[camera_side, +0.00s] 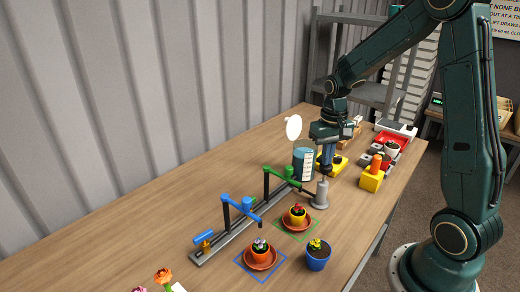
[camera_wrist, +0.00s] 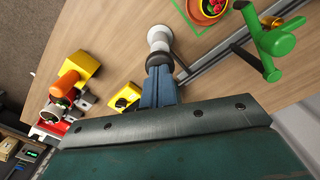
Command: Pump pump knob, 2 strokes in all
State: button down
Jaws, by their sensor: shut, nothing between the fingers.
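The pump is a grey upright cylinder (camera_side: 321,198) on the table, right of the green-armed end of the rail. A thin stem rises from its top in the side view. In the wrist view the pump's pale body (camera_wrist: 158,37) stands just beyond my fingertips, with a dark round knob (camera_wrist: 158,60) at its near end. My gripper (camera_side: 326,172) points straight down over the pump, its fingers shut and empty. In the wrist view the blue-grey fingers (camera_wrist: 158,78) meet or nearly meet the knob. I cannot tell whether they touch it, and they partly hide it.
A rail (camera_side: 232,240) carries a blue arm (camera_side: 242,205) and a green arm (camera_side: 280,172) left of the pump. Potted flowers (camera_side: 297,216) stand in front. Bare table lies at front right.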

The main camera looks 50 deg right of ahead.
jog(key=shift+r, duration=1.75)
jog(key=shift+r, duration=0.1)
notch_tip(320, 180, up, 4)
jog(key=shift+r, duration=0.1)
jog(key=shift+f, duration=3.35)
jog(key=shift+f, duration=0.2)
jog(key=shift+f, duration=0.35)
